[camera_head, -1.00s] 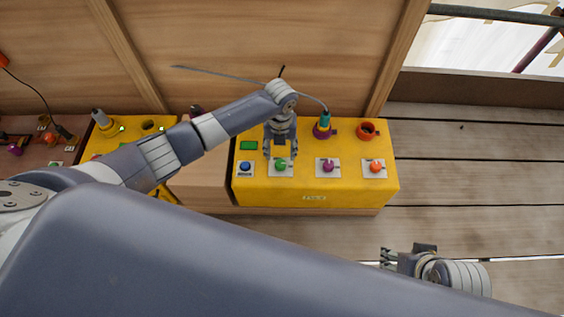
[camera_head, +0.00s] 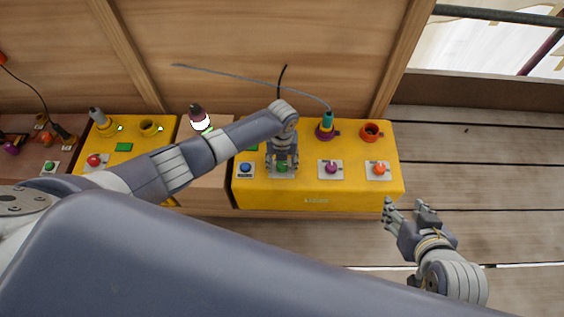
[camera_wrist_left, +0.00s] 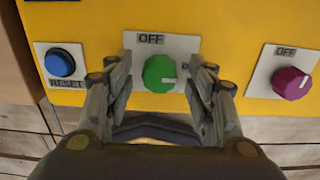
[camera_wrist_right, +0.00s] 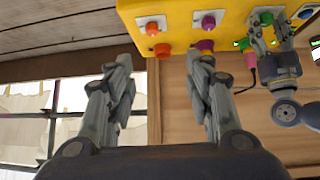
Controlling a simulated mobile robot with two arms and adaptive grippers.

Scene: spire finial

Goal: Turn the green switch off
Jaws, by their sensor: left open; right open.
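The green switch (camera_wrist_left: 160,73) is a round knob on a white plate (camera_wrist_left: 151,44) with OFF printed above it. A pale mark on the knob points right, toward a partly hidden label. It also shows on the yellow panel in the head view (camera_head: 282,168). My left gripper (camera_wrist_left: 161,66) is open, with one finger on each side of the knob; I cannot tell whether they touch it. In the head view the left gripper (camera_head: 283,165) is over the switch. My right gripper (camera_head: 405,206) is open and empty, right of the panel's front edge.
The yellow panel (camera_head: 345,199) also has a blue RESET button (camera_wrist_left: 60,63), a purple knob (camera_wrist_left: 292,83), an orange knob (camera_head: 379,169) and an orange ring (camera_head: 371,131). A cable runs to a teal plug (camera_head: 328,119). A wooden wall (camera_head: 240,50) stands behind.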

